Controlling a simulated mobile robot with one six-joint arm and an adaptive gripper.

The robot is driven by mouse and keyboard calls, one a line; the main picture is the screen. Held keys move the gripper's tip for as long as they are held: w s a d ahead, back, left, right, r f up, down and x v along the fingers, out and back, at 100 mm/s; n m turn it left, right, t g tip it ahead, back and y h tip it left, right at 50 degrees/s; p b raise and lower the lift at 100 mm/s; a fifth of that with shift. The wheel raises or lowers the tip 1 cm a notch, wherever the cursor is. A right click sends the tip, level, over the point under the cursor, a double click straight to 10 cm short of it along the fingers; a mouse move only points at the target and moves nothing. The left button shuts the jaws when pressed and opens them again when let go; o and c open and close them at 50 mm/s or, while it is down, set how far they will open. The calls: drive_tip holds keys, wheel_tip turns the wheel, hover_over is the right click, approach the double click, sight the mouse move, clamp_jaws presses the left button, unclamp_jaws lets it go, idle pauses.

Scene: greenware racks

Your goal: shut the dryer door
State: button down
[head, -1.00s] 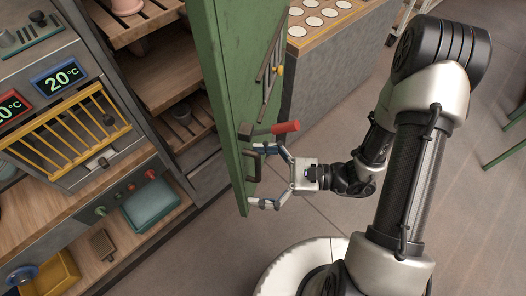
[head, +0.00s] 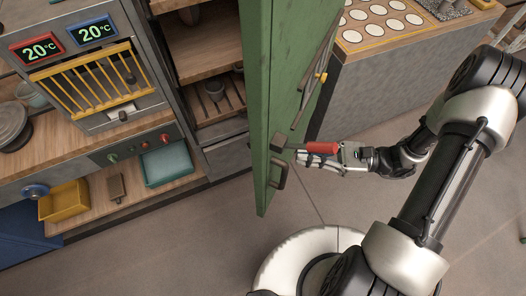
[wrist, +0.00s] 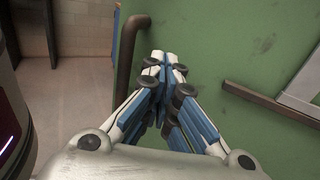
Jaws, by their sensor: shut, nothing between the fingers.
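The green dryer door (head: 284,90) stands open, swung out from the wooden-shelved cabinet (head: 205,60). A dark pull handle (head: 278,174) is on its outer face near the lower free edge. A lever with a red grip (head: 322,147) sits just above that handle. My gripper (head: 303,160) is at the door's outer face, just below the red grip, which partly hides it. In the wrist view my gripper's fingers (wrist: 165,65) are shut together and empty in front of the green door (wrist: 225,50), right of the dark handle (wrist: 128,55). Whether they touch the door is unclear.
Left of the cabinet is a kiln-like unit with temperature displays (head: 93,31) and a yellow rack (head: 92,80). A teal tray (head: 167,164) and yellow bin (head: 64,201) sit on a low shelf. A counter with white discs (head: 380,22) stands behind the door. Floor in front is clear.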

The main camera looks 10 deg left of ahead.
drive_tip(key=a+b, duration=0.2)
drive_tip(key=a, duration=0.9)
drive_tip(key=shift+s+a, duration=0.35)
drive_tip(key=shift+a, duration=0.05)
drive_tip(key=shift+f, duration=0.1)
drive_tip(key=shift+a, duration=0.35)
